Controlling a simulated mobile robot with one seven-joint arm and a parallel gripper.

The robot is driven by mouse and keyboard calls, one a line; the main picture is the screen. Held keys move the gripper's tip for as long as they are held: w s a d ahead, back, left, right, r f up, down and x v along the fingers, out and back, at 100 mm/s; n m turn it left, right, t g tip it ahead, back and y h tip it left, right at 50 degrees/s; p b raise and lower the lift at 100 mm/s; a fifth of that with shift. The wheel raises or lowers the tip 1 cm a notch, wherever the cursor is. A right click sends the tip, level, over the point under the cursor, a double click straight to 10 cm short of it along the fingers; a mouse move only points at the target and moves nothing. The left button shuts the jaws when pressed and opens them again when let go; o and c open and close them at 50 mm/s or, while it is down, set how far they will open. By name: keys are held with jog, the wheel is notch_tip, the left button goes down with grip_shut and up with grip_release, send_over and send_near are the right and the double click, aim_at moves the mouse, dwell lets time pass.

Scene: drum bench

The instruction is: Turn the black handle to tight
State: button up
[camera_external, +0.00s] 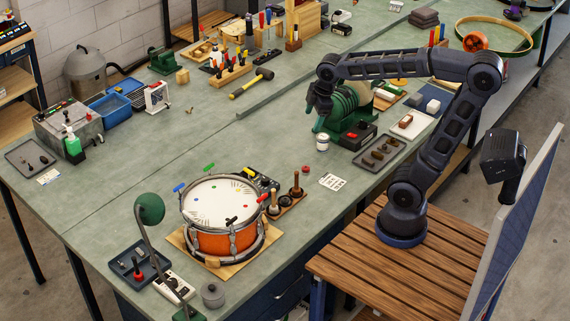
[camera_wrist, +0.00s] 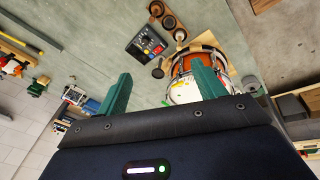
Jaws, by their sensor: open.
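The drum (camera_external: 212,238) has an orange shell and a white head, and stands on a wooden board at the front of the bench. Coloured handles sit around its rim: a green handle (camera_external: 209,166), a blue handle (camera_external: 179,187), a red handle (camera_external: 262,198) and a black handle (camera_external: 231,220) on the near side. My gripper (camera_external: 318,122) is high, behind and right of the drum, apart from it. In the wrist view my gripper (camera_wrist: 163,84) is open and empty. The drum (camera_wrist: 185,66) shows there partly behind one finger; I cannot make out the black handle.
A black control box (camera_external: 262,182) and a wooden stand with dark knobs (camera_external: 287,205) stand right of the drum. A green lamp (camera_external: 149,208) rises at its front left. A green machine (camera_external: 350,115) is close to my gripper.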

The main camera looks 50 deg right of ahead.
jog(key=w+a+n+g, duration=0.1)
jog(key=w+a+n, duration=0.4)
jog(key=a, duration=0.5)
jog(key=n+g, duration=0.2)
jog(key=n, duration=1.7)
send_near(232, 219)
jog(key=shift+h, duration=0.4)
jog(key=f, duration=1)
jog(key=shift+a+f, duration=0.15)
jog(key=shift+a, duration=0.25)
jog(key=c, duration=1)
jog(key=shift+o, duration=0.2)
jog(key=shift+m, duration=0.3)
